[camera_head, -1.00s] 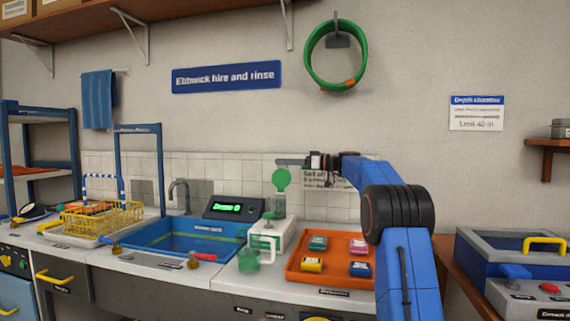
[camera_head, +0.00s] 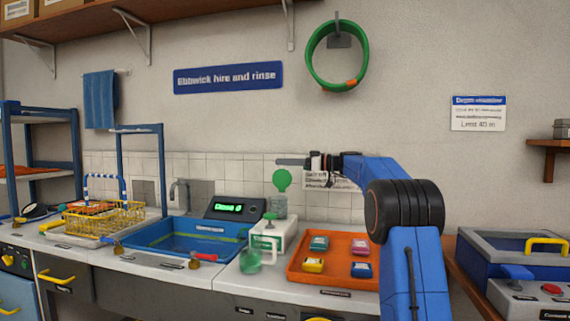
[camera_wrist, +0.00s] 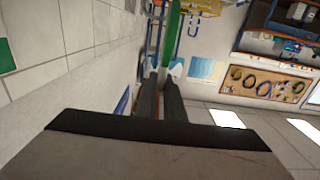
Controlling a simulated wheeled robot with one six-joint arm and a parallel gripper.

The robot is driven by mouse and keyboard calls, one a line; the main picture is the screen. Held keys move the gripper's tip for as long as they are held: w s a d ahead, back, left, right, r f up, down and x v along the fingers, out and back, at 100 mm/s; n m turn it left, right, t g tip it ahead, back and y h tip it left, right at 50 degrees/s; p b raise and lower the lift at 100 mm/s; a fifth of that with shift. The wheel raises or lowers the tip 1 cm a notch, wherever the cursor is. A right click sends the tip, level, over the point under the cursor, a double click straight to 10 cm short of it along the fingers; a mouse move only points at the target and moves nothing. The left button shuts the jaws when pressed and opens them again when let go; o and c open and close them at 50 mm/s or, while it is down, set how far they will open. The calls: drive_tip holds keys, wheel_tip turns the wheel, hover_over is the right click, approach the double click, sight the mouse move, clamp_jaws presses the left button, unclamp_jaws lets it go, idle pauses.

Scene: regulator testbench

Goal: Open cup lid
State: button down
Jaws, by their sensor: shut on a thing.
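The green cup lid (camera_head: 282,180) stands upright, face toward the head camera, above the clear cup (camera_head: 278,207) on the worktop. My gripper (camera_head: 283,162) is at the lid's top edge, with its fingers pointing left. In the wrist view, the lid (camera_wrist: 173,35) shows edge-on as a green strip at the tips of my gripper (camera_wrist: 162,78), whose fingers are close together on it. The cup's lower part is hidden behind the white dispenser, and the hinge is too small to make out.
A white dispenser with a green top (camera_head: 268,235) stands in front of the cup. An orange tray (camera_head: 335,279) with several coloured blocks lies to the right. A blue sink (camera_head: 165,240) and a dark display box (camera_head: 232,208) are to the left. The tiled wall is close behind.

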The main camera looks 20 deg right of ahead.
drive_tip(key=c, duration=1.9)
unclamp_jaws()
drive_tip(key=shift+o, duration=0.2)
drive_tip(key=shift+d, duration=0.1)
drive_tip(key=v, duration=1.7)
drive_tip(key=shift+s, duration=0.15)
drive_tip(key=shift+d, duration=0.1)
